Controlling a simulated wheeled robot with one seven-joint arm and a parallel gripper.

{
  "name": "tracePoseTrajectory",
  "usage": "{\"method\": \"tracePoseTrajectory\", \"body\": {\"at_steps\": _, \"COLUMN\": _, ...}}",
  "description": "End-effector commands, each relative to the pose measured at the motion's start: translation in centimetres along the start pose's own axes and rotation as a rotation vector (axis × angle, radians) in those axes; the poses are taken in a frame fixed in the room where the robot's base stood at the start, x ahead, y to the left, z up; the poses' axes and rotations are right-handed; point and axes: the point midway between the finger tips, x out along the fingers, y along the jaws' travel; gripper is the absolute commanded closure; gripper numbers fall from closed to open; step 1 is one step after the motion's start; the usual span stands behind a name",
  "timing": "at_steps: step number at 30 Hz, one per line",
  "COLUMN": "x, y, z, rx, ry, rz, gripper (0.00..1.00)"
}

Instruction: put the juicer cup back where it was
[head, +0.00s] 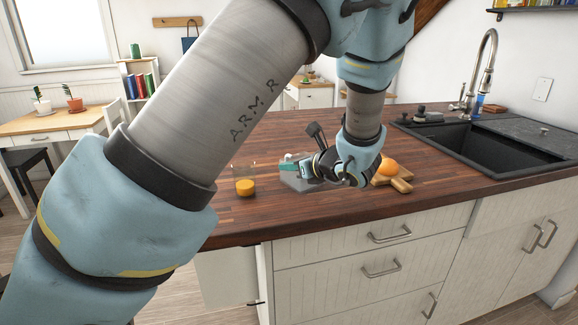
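My gripper (289,166) is low over the wooden counter, pointing left, with teal at its fingertips. A pale grey, partly see-through piece (296,184) shows just below and beside the fingers. It may be part of the juicer or its cup; I cannot tell which, nor whether the fingers touch it. A dark lever-like part (316,131) rises behind my gripper and may belong to the juicer. Most of that area is hidden by my gripper and wrist. Whether the fingers are open or shut on something is too small to tell.
A clear glass with orange juice (245,187) stands left of my gripper. An orange (389,167) is on a small wooden board (401,184) to the right. A black sink (510,146) with a tall tap is farther right. The counter's front strip (330,215) is clear.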

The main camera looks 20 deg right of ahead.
Motion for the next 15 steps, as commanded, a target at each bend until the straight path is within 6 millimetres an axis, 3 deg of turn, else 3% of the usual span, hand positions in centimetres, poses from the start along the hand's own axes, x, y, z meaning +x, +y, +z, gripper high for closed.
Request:
{"method": "tracePoseTrajectory", "body": {"at_steps": 1, "x": 0.0, "y": 0.0, "z": -0.01, "rx": 0.0, "ry": 0.0, "rz": 0.0, "gripper": 0.89}}
{"method": "tracePoseTrajectory", "body": {"at_steps": 7, "x": -0.01, "y": 0.0, "z": 0.01, "rx": 0.0, "ry": 0.0, "rz": 0.0, "gripper": 0.66}}
{"method": "tracePoseTrajectory", "body": {"at_steps": 15, "x": -0.07, "y": 0.0, "z": 0.15, "rx": 0.0, "ry": 0.0, "rz": 0.0, "gripper": 0.65}}
